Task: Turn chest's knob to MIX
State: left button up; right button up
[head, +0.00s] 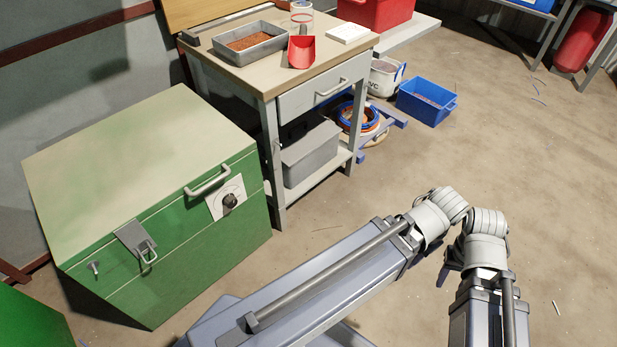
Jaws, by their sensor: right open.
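The green chest (190,255) with a pale lid (135,155) stands at the left, lid shut. Its dark round knob (230,201) sits on a white dial plate (222,190) on the front, near the right end. The dial marks are too small to read, so I cannot tell the setting. My right gripper (444,271) shows only as a small dark part beside my arm, far right of the knob and apart from the chest. It is open; most of it is hidden, and I see nothing held. My left gripper is not in view.
The chest front also has a handle (207,181) and a latch (140,243). A workbench (345,60) stands behind, bearing a grey tray (277,52) and red scoop (301,52). A blue bin (427,103) is on the floor. Open floor (560,200) lies right.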

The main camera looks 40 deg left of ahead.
aim_at(229, 199)
jog(key=i+l+z, duration=0.1)
jog(key=i, duration=0.85)
jog(key=i+u, duration=0.35)
jog(key=i+l+u, duration=0.15)
jog(key=u, duration=0.25)
jog(key=i+l+u, duration=0.2)
jog(key=u, duration=0.15)
jog(key=i+l+u, duration=0.1)
jog(key=u, duration=0.3)
jog(key=i+l+u, duration=0.1)
jog(key=u, duration=0.3)
jog(key=i+l+u, duration=0.1)
jog(key=u, duration=0.35)
jog(key=l+u, duration=0.5)
jog(key=u, duration=0.3)
jog(key=i+l+u, duration=0.15)
jog(key=u, duration=0.25)
jog(key=i+l+u, duration=0.1)
jog(key=l+u, duration=0.25)
jog(key=i+l+u, duration=0.1)
jog(key=u, duration=0.3)
jog(key=l+u, duration=0.35)
